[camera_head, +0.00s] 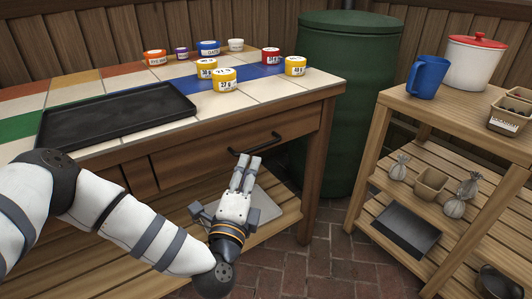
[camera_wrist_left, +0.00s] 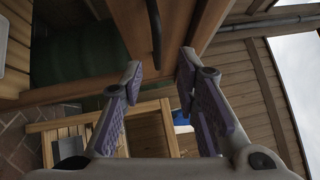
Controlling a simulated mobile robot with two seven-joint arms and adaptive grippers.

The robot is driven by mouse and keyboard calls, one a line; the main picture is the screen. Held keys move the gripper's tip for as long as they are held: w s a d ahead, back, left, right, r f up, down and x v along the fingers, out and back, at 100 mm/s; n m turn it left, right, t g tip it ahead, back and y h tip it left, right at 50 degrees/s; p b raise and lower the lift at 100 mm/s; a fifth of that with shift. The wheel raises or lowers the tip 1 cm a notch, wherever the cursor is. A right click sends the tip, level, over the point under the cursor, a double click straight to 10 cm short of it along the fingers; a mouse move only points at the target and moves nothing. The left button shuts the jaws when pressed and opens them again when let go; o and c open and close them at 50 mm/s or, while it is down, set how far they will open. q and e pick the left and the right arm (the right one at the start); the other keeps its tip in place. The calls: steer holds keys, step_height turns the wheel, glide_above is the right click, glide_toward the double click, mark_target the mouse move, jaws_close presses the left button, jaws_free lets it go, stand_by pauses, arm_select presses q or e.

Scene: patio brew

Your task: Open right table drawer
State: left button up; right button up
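The right table drawer (camera_head: 195,160) has a wooden front set under the tiled table top and looks closed. Its dark bar handle (camera_head: 268,143) is on the front. My left gripper (camera_head: 247,166) is just in front of and below the handle, pointing at the drawer. In the left wrist view the handle (camera_wrist_left: 155,32) lies ahead of the gap between my left gripper's fingertips (camera_wrist_left: 161,63). The fingers are apart with nothing between them, and I see no contact with the handle. My right gripper is not in view.
On the table (camera_head: 265,92) are a black tray (camera_head: 110,120) and several small labelled jars. A green barrel (camera_head: 340,100) stands close to the table's right side. A wooden shelf unit (camera_head: 450,110) with a blue jug (camera_head: 428,77) is farther right. Brick floor lies between.

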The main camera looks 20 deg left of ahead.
mark_target(257, 148)
arm_select(q)
steer(key=w, duration=0.2)
steer(key=w+b, duration=0.1)
steer(key=w, duration=0.2)
steer(key=w+a+b, duration=0.1)
steer(key=w, duration=0.2)
steer(key=shift+w+r, duration=0.25)
steer(key=shift+r, duration=0.15)
jaws_close()
